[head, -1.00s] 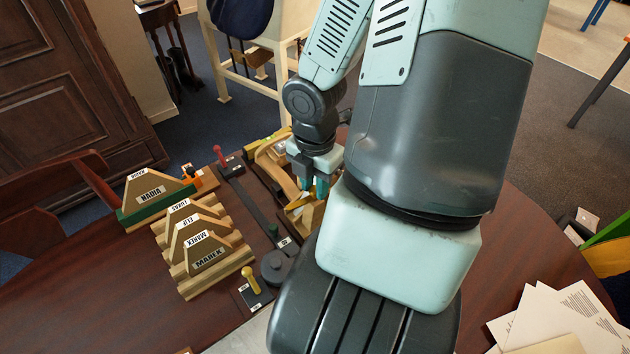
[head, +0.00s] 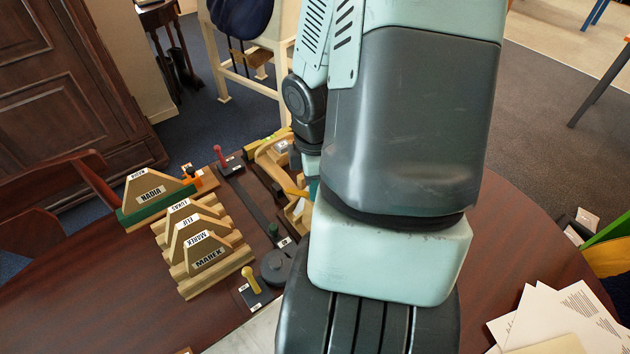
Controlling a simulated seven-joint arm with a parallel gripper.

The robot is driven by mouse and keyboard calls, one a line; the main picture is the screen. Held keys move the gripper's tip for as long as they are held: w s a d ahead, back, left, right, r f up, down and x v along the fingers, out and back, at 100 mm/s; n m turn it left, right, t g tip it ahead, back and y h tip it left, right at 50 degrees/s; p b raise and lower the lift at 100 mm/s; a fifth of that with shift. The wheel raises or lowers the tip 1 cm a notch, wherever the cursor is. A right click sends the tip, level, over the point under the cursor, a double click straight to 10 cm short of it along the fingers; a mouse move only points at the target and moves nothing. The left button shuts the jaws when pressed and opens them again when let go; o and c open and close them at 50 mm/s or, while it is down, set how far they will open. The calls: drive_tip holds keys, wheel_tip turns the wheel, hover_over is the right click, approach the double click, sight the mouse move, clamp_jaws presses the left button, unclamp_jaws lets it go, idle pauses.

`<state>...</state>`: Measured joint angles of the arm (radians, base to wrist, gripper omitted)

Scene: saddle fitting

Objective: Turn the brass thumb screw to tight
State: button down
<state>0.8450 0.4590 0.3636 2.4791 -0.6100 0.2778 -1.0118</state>
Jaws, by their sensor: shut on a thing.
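My gripper (head: 313,186) shows only as a sliver at the left edge of my forearm, over the right side of the wooden saddle fixture (head: 268,154). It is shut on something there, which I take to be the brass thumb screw. The screw itself and the jaws' contact are hidden behind my arm. A yellow strip (head: 296,192) and a pale wooden block (head: 296,213) of the fixture show just left of the gripper.
Labelled wooden saddle blocks (head: 205,250) stand on the left of the dark table. A red-knobbed lever (head: 221,157), a yellow peg (head: 251,280) and a dark round knob (head: 276,266) stand near the fixture. Papers (head: 545,320) lie at the lower right.

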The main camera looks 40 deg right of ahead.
drive_tip(key=m, duration=0.4)
drive_tip(key=shift+m, duration=0.3)
drive_tip(key=m, duration=0.3)
drive_tip(key=shift+m, duration=0.3)
drive_tip(key=m, duration=0.4)
drive_tip(key=shift+m, duration=2.2)
drive_tip(key=c, duration=0.9)
unclamp_jaws()
drive_tip(key=shift+r, duration=0.1)
